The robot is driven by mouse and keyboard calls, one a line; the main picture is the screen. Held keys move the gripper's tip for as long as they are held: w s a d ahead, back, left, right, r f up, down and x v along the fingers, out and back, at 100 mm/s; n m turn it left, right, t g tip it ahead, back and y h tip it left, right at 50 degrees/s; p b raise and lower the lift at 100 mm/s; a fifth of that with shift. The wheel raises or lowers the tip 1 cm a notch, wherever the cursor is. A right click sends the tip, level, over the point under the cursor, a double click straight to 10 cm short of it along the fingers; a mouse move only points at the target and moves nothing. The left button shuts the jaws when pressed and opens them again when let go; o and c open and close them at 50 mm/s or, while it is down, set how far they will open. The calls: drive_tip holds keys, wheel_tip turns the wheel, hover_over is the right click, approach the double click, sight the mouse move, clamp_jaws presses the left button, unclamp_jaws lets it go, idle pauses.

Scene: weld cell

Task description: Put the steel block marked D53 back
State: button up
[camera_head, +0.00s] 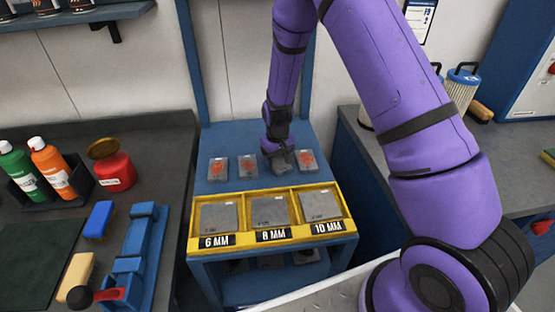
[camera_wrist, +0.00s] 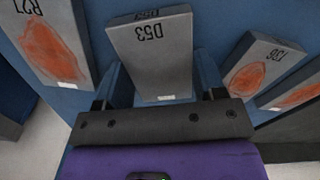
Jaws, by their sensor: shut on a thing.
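The steel block marked D53 (camera_wrist: 155,60) is plain grey, its marking upside down in the wrist view. My gripper (camera_wrist: 158,82) has a finger on each side of it and is shut on it. In the head view my gripper (camera_head: 279,150) is low over the blue stand (camera_head: 200,183), behind the yellow tray. The block there is mostly hidden by the gripper, and I cannot tell whether it touches the surface. The block marked R27 (camera_wrist: 50,45) and another block (camera_wrist: 262,68) with an orange-red patch lie on either side, apart from D53.
The yellow tray (camera_head: 270,236) has compartments labelled 6 MM, 8 MM and 10 MM, each with a grey plate. Orange-marked blocks (camera_head: 218,169) (camera_head: 307,162) lie in the row on the stand. Bottles and a blue vise-like tool (camera_head: 137,255) stand on the left bench.

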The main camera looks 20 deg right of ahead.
sight(278, 162)
drive_tip(key=o, duration=1.4)
drive_tip(key=shift+f, duration=0.1)
drive_tip(key=shift+o, duration=0.2)
wheel_tip(278, 162, up, 12)
drive_tip(key=shift+r, duration=0.2)
